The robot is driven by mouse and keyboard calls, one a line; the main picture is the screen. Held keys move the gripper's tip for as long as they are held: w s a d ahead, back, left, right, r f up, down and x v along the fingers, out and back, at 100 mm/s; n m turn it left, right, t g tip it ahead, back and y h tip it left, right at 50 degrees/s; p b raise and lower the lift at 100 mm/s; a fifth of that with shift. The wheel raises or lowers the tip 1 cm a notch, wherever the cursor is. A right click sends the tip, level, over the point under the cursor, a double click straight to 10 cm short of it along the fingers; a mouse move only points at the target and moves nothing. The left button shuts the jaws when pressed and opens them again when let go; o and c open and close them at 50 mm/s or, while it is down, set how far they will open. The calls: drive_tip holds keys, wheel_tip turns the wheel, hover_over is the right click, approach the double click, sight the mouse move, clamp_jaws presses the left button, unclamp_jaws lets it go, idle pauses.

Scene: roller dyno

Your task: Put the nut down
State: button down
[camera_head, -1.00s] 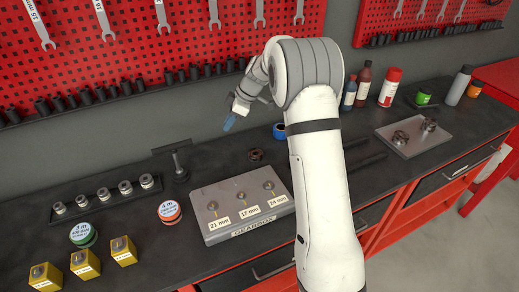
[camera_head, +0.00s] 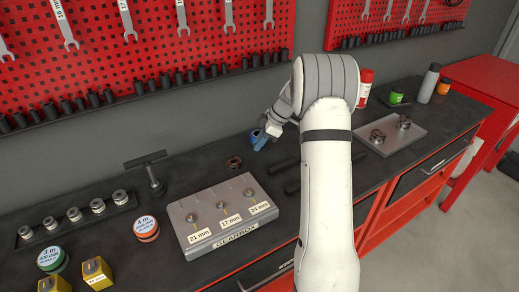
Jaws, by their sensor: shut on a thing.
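My gripper (camera_head: 259,144) is at the far side of the bench, behind the grey gearbox block and left of my arm's big joint. Its blue fingertips are shut on the nut, which is too small and too covered to make out. The fingertips appear in front of a blue roll (camera_head: 254,134) and partly hide it. I cannot tell the gap between them and the bench top. The gearbox block (camera_head: 226,239) carries several studs labelled 21 mm, 17 mm and 24 mm. A dark reddish ring (camera_head: 233,162) lies on the bench just behind it.
A dark rack (camera_head: 75,228) with several metal pieces and a T-handled tool (camera_head: 155,185) stand left. Tape rolls (camera_head: 147,228) and yellow blocks (camera_head: 96,273) are in front. A grey tray (camera_head: 400,143) with two metal parts lies right. Dark bars (camera_head: 285,168) lie beside my arm.

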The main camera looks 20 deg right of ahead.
sight(254, 157)
drive_tip(key=shift+f, duration=1.7)
drive_tip(key=shift+f, duration=0.2)
drive_tip(key=c, duration=1.4)
unclamp_jaws()
drive_tip(key=shift+o, duration=0.2)
drive_tip(key=shift+r, duration=0.15)
